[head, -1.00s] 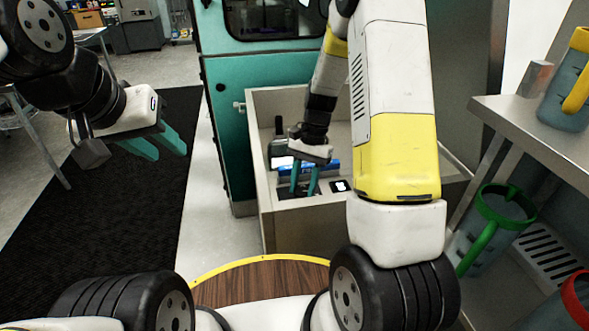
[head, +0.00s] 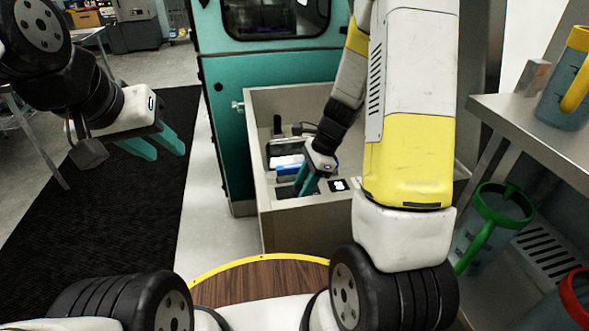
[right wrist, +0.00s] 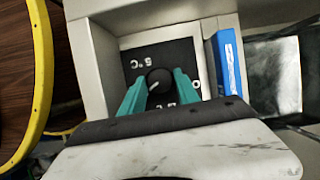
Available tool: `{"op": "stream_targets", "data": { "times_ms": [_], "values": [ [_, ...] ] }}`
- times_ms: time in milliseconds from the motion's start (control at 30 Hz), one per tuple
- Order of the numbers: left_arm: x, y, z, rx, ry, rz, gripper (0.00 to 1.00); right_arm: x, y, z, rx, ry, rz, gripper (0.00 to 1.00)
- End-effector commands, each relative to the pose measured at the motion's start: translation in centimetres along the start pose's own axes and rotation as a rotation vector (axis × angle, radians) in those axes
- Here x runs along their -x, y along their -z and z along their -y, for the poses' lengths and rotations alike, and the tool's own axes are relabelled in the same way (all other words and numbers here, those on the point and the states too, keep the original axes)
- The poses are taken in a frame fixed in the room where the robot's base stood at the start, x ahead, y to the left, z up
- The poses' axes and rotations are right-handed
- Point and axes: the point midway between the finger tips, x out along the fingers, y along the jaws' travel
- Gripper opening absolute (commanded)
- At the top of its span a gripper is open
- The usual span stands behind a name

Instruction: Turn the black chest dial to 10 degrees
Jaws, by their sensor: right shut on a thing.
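The black chest dial (right wrist: 158,84) shows in the right wrist view as a round knob with a light pointer line, on a dark panel (right wrist: 180,52) with white markings. My right gripper (right wrist: 159,88) has its teal fingers on both sides of the dial and is shut on it. In the head view the right gripper (head: 308,188) reaches down into the grey chest (head: 262,215), and its fingers hide the dial there. The pointer's exact angle cannot be read. My left gripper (head: 160,148) hangs open and empty over the black floor mat at the left.
A blue box (head: 288,163) lies beside the panel in the chest; it also shows in the right wrist view (right wrist: 228,62). A teal cabinet (head: 225,120) stands behind. Jugs with green (head: 490,222) and yellow handles stand on shelves at the right.

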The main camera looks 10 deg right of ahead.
Motion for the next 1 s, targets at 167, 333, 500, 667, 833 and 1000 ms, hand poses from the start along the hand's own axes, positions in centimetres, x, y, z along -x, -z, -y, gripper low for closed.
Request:
{"op": "stream_targets", "data": {
  "times_ms": [167, 333, 500, 667, 833, 1000],
  "values": [
    [0.00, 0.00, 0.00, 0.000, 0.000, 0.000, 0.36, 0.06, 0.00, 0.02, -0.067, 0.030, 0.000, 0.00],
    [0.00, 0.00, 0.00, 0.000, 0.000, 0.000, 0.36, 0.04, 0.02, 0.02, -0.100, 0.044, -0.001, 0.00],
    [0.00, 0.00, 0.00, 0.000, 0.000, 0.000, 0.36, 0.04, 0.01, 0.04, -0.111, 0.049, -0.001, 0.00],
    [0.00, 0.00, 0.00, 0.000, 0.000, 0.000, 0.36, 0.03, 0.00, 0.04, -0.111, 0.049, -0.001, 0.00],
    [0.00, 0.00, 0.00, 0.000, 0.000, 0.000, 0.36, 0.03, 0.00, 0.03, -0.110, 0.048, -0.001, 0.41],
    [0.00, 0.00, 0.00, 0.000, 0.000, 0.000, 0.36, 0.01, -0.01, -0.01, -0.110, 0.047, 0.000, 0.59]
  ]
}}
